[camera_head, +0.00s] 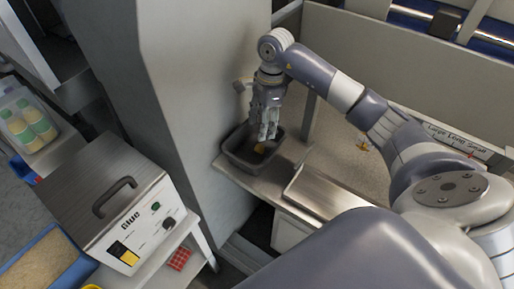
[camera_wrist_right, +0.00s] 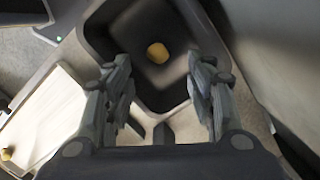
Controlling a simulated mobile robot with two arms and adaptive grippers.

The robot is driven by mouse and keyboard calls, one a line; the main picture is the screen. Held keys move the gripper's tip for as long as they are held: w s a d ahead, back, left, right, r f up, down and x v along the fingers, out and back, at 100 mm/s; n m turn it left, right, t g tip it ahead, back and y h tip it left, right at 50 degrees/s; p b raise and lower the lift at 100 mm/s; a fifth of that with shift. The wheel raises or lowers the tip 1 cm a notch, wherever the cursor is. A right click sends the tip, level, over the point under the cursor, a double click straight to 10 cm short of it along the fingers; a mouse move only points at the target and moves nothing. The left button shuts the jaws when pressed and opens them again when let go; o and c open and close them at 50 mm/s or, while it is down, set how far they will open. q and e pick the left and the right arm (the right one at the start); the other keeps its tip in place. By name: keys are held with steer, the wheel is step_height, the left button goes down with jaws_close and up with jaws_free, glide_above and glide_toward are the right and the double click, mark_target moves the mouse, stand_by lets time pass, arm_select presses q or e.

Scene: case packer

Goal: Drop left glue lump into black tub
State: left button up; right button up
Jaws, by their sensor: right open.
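The black tub (camera_head: 236,160) stands on a ledge near the middle of the head view. My right gripper (camera_head: 266,134) is over the tub, pointing down. In the right wrist view the gripper (camera_wrist_right: 165,105) is open, with nothing between its fingers. An amber glue lump (camera_wrist_right: 157,53) lies inside the tub (camera_wrist_right: 205,35) on its floor, beyond the fingertips; it also shows in the head view (camera_head: 260,149). A second amber lump (camera_head: 363,146) lies on the grey surface right of the tub. My left gripper does not show.
A flat metal plate (camera_head: 327,190) lies right of the tub. A grey pillar (camera_head: 190,90) rises close to the tub's left. A glue machine (camera_head: 122,208) with a handle stands at lower left. A label strip (camera_head: 455,137) is at right.

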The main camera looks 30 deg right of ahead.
step_height(320, 180, up, 9)
steer(key=d, duration=0.1)
steer(key=shift+s+r, duration=0.15)
steer(key=shift+r, duration=0.05)
steer(key=shift+d+f, duration=0.1)
stand_by(0.4)
